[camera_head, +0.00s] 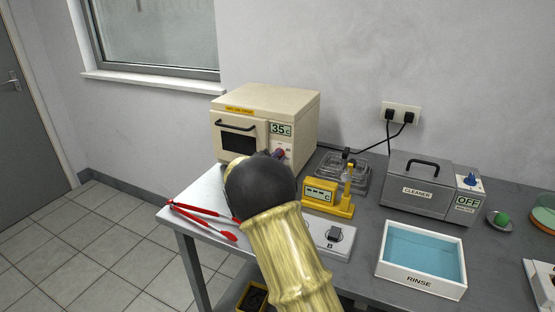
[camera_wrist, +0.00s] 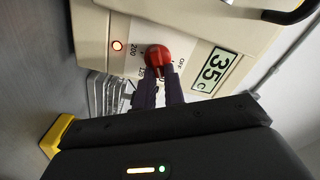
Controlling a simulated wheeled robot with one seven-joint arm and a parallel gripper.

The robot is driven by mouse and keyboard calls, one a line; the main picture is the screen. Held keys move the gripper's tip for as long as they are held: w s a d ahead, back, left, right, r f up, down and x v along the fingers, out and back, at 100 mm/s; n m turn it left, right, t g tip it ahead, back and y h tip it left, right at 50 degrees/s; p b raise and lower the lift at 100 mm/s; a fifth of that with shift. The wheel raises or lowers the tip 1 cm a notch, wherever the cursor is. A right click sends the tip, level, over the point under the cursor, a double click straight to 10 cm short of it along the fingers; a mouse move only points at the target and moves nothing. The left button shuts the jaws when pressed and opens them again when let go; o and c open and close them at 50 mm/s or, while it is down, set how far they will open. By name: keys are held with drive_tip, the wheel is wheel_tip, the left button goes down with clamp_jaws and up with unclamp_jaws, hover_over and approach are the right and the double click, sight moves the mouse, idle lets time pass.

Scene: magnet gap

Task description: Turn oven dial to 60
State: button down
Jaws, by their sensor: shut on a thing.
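The cream oven (camera_head: 280,105) stands at the back left of the bench with its door closed. A small lamp (camera_wrist: 117,45) beside the dial glows orange-red. In the head view my arm hides part of the oven's lower front.
Red tongs (camera_head: 205,215) lie on the bench's front left. A grey cleaner (camera_head: 418,187) reading OFF and a rinse tub (camera_head: 422,278) with blue liquid stand farther right.

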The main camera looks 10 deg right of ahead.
drive_tip(key=c, duration=1.5)
unclamp_jaws()
drive_tip(key=v, duration=1.7)
drive_tip(key=shift+s+a+b, duration=0.15)
drive_tip(key=shift+b, duration=0.2)
